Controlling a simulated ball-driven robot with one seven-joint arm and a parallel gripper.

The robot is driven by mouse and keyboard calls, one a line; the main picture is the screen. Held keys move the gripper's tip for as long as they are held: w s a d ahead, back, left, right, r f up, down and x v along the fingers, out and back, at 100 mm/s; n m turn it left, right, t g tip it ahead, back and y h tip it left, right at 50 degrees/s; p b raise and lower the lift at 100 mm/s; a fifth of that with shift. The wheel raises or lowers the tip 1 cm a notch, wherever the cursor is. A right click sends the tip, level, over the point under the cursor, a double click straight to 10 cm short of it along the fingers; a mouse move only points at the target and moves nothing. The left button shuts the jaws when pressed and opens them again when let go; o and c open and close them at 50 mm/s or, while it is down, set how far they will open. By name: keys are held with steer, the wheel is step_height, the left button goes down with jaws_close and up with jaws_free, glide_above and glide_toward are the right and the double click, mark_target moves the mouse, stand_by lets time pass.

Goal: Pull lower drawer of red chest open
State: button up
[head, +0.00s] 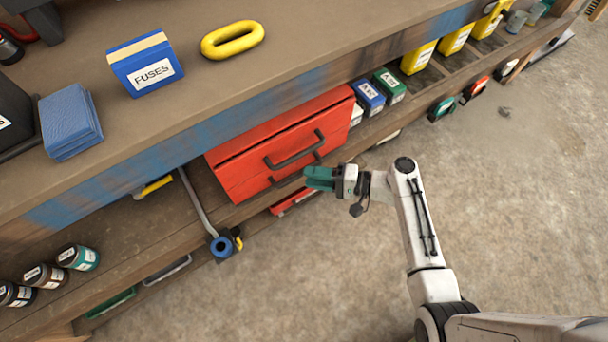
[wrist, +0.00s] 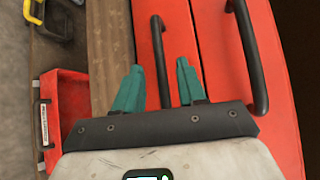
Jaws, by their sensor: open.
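The red chest (head: 250,150) stands on the shelf under the bench top, with two drawer fronts and dark bar handles. The upper drawer's handle (head: 293,152) is clear of my gripper, and shows at right in the wrist view (wrist: 247,50). The lower drawer's front (head: 245,186) looks flush with the upper one. My gripper (head: 308,178) is at the lower drawer's handle, which is partly hidden in the head view. In the wrist view, the lower handle (wrist: 158,50) runs between the open teal fingers (wrist: 160,68). I cannot tell whether they touch it.
A red bin (wrist: 70,110) sits below the wooden shelf edge (wrist: 112,40), close to my gripper. Blue (head: 368,97) and green (head: 390,86) boxes stand right of the chest. A blue-ended hose (head: 221,246) hangs left. The concrete floor (head: 500,200) in front is free.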

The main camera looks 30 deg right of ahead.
steer(key=shift+x, duration=1.55)
jaws_close()
